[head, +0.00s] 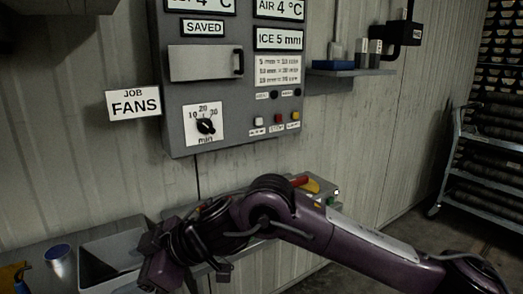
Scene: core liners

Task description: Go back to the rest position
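My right arm, purple and black, comes in from the lower right and reaches across the lower middle of the head view. Its gripper (190,262) is at the lower left end of the arm, low in front of the wall and beside a grey bin (112,258). The fingers are dark and partly hidden by the wrist, so I cannot tell whether they are open or shut. I see nothing clearly held in it. My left gripper and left arm are not in view.
A grey control box (228,85) with a dial (205,126) and buttons hangs on the wall above the arm. A small shelf (350,72) is to its right. A rack of dark cylinders (490,160) stands far right. A metal cup (60,262) is lower left.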

